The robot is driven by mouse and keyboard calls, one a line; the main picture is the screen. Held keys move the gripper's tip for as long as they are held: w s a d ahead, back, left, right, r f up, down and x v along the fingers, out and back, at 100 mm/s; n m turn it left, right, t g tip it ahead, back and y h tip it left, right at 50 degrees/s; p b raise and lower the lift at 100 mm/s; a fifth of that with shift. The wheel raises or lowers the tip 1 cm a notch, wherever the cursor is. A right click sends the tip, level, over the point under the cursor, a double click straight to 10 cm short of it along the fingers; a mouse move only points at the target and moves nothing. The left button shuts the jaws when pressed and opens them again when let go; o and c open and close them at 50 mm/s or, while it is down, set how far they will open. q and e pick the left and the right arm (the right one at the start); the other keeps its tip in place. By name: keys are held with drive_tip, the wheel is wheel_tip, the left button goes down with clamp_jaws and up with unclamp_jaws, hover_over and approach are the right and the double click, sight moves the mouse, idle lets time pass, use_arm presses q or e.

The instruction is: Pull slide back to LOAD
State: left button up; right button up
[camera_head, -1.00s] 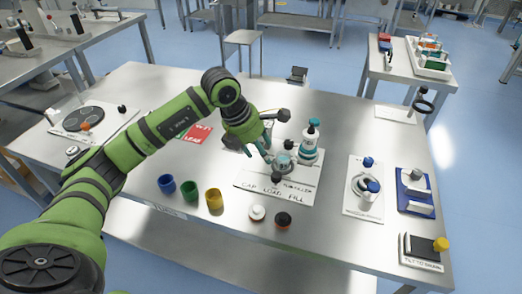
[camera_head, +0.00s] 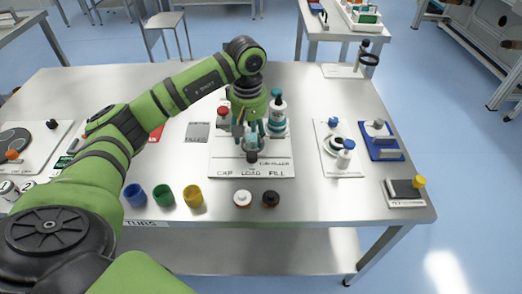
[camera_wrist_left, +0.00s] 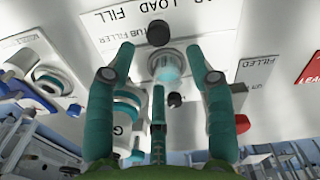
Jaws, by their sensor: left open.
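The tub filler board (camera_head: 225,166) is white, with the words CAP, LOAD and FILL along its front edge. A black knob (camera_head: 252,157) stands on it, just behind the word LOAD. In the left wrist view the knob (camera_wrist_left: 158,33) is beside a round, clear-teal cup (camera_wrist_left: 165,65). A second dark knob (camera_wrist_left: 175,99) is on the cup's other side. My left gripper (camera_head: 252,130) points down over the cup, fingers spread and open, partly hiding it. Whether the fingers touch anything cannot be told. The teal-and-white bottle (camera_head: 277,113) stands right of the gripper. My right gripper is not in view.
Blue (camera_head: 134,195), green (camera_head: 163,195) and yellow (camera_head: 193,196) cups stand front left. A white cap (camera_head: 242,198) and a black cap (camera_head: 270,199) lie before the board. A red-topped item (camera_head: 223,115) is left of the gripper.

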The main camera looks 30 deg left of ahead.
sight(252, 154)
use_arm(q)
drive_tip(key=shift+f, duration=0.2)
wheel_tip(252, 154, down, 6)
drive_tip(key=shift+d+r+p, duration=0.15)
drive_tip(key=shift+r+p, duration=0.05)
drive_tip(key=shift+p, duration=0.7)
drive_tip(key=shift+f, duration=0.5)
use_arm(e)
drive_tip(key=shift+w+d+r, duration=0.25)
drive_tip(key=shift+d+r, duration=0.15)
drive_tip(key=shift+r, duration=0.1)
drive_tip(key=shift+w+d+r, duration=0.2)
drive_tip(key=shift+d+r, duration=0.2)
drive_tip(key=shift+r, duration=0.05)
use_arm(q)
drive_tip(key=shift+c, duration=0.4)
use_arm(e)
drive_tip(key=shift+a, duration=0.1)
use_arm(q)
clamp_jaws()
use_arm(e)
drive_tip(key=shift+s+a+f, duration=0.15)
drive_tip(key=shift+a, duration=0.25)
